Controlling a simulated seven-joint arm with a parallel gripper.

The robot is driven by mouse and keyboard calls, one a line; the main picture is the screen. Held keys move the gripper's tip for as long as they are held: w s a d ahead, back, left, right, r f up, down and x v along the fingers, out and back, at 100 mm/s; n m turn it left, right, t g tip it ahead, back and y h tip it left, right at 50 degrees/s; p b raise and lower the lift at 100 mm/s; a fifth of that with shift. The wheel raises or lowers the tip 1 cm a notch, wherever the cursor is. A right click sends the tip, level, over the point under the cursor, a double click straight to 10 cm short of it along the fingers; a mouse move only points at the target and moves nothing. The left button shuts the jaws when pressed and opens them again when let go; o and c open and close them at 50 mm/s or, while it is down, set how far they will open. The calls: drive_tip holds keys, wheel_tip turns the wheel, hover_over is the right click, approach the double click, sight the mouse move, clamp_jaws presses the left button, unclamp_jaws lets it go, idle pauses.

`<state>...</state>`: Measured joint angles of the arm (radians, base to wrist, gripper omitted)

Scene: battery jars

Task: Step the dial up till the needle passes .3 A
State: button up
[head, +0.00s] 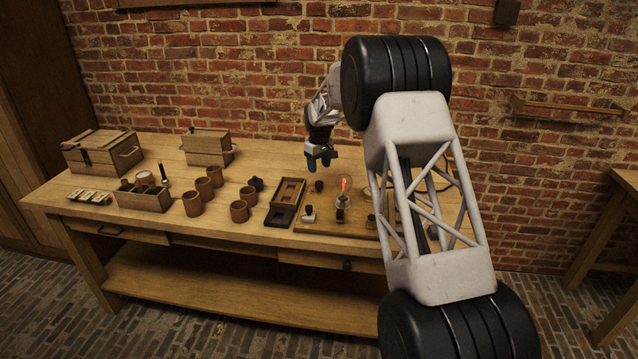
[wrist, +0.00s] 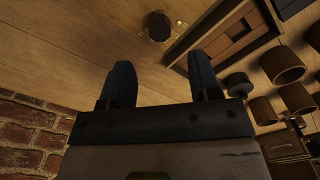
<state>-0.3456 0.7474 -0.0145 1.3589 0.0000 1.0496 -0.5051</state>
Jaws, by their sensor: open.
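A small dark round knob (head: 318,186), which looks like the dial, sits on a wooden board (head: 318,228) on the bench. In the wrist view the knob (wrist: 157,26) lies beyond my fingertips, with small bright studs (wrist: 181,23) beside it. My gripper (head: 319,163) points down above the board, near the knob and apart from it. In the wrist view its two dark fingers (wrist: 160,78) are spread with nothing between them. A glass bulb (head: 343,185) with a glowing orange filament stands right of the knob. I see no meter face or needle; my arm hides part of the board's right side.
A dark tray (head: 282,217) lies left of the board. Several brown jars (head: 239,211), a small black round item (head: 256,184) and an open wooden box (head: 146,199) stand further left. Two wooden chests (head: 101,152) (head: 208,147) stand at the back. A white-based item (head: 309,214) sits on the board.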

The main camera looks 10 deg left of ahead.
sight(319, 182)
drive_tip(key=shift+f, duration=3.9)
drive_tip(key=c, duration=0.9)
drive_tip(key=shift+m, duration=0.3)
drive_tip(key=shift+r+m, duration=0.1)
drive_tip(key=shift+m, duration=2.5)
drive_tip(key=o, duration=0.9)
